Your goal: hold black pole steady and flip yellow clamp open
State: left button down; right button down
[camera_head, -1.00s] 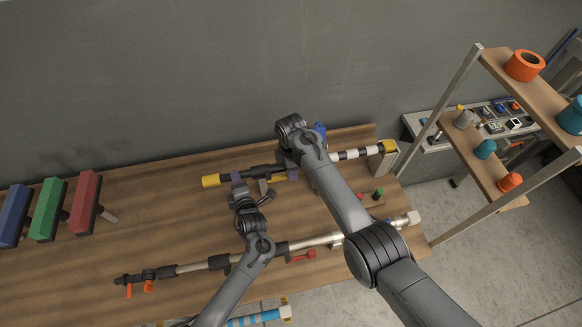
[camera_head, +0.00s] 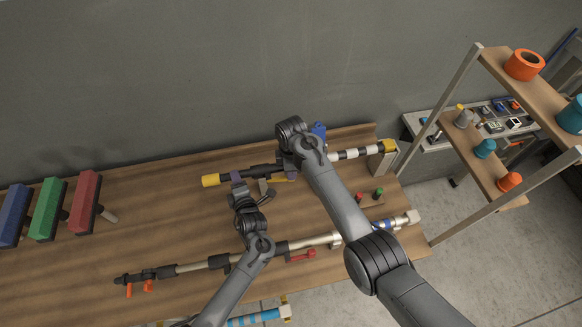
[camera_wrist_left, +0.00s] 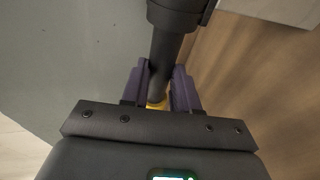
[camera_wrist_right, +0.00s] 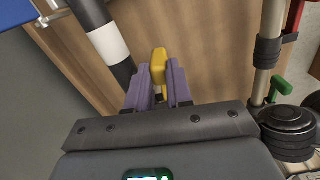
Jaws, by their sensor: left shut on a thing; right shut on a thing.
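The black pole (camera_head: 262,170) lies near the back of the workbench, with a yellow end (camera_head: 210,181) at left and a black-and-white banded part (camera_head: 352,154) at right. My left gripper (camera_head: 238,177) is shut on the black pole near its yellow end; in the left wrist view the pole (camera_wrist_left: 165,60) runs between the purple fingers. My right gripper (camera_head: 290,168) is at the pole's middle. In the right wrist view its fingers are shut on the yellow clamp (camera_wrist_right: 158,64), beside the banded pole. The clamp (camera_head: 279,180) is partly hidden in the head view.
A second pole (camera_head: 192,265) with red and orange handles lies in front. Blue, green and red blocks (camera_head: 48,208) stand at left. Bare wood shows at centre-left.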

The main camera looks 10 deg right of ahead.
jog(key=shift+s+a+m, duration=0.3)
jog(key=shift+s+m, duration=0.5)
jog(key=shift+m, duration=0.5)
jog(key=shift+s+a+m, duration=0.35)
jog(key=shift+s+m, duration=0.4)
jog(key=shift+m, duration=0.55)
jog(key=shift+s+a+m, duration=0.3)
jog(key=shift+s+m, duration=0.5)
jog(key=shift+m, duration=0.5)
jog(key=c, duration=1)
grip_release()
